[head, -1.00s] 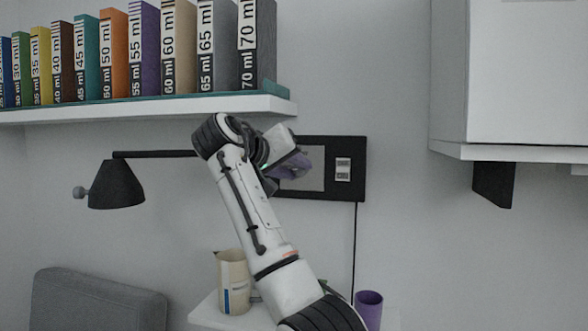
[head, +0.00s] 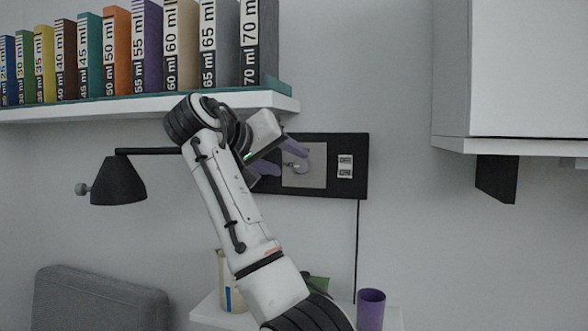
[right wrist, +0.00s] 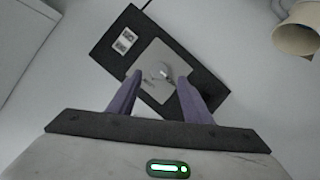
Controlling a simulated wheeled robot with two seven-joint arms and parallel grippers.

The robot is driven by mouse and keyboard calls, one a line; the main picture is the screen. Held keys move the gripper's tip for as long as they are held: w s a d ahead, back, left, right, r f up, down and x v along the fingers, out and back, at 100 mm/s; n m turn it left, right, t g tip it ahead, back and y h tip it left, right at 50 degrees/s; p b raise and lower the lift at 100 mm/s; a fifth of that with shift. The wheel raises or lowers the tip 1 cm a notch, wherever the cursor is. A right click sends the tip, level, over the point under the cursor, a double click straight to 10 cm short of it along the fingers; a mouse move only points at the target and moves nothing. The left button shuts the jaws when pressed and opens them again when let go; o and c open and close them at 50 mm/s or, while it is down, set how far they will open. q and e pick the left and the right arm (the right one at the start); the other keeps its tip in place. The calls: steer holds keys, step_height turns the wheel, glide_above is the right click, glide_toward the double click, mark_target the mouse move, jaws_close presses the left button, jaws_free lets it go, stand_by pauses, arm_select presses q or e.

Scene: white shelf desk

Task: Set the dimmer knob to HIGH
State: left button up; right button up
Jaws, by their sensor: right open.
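The dimmer knob (head: 299,166) is a small round grey knob on a light grey plate (head: 317,177) set in a black wall panel (head: 352,185). In the right wrist view the knob (right wrist: 163,72) sits ahead, between the two purple fingers but beyond their tips. My right gripper (head: 284,158) is open, with its fingers close to the plate on the left side of the knob. It also shows in the right wrist view (right wrist: 159,75). Faint marks show on the plate, too small to read. My left gripper is not in view.
A shelf (head: 150,112) with several labelled binders is above my right arm. A black lamp (head: 118,183) hangs at left. A purple cup (head: 370,309) and a beige pitcher (head: 229,284) stand below. A white cabinet (head: 520,70) is at upper right.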

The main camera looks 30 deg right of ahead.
steer(key=v, duration=0.5)
steer(key=shift+b, duration=0.3)
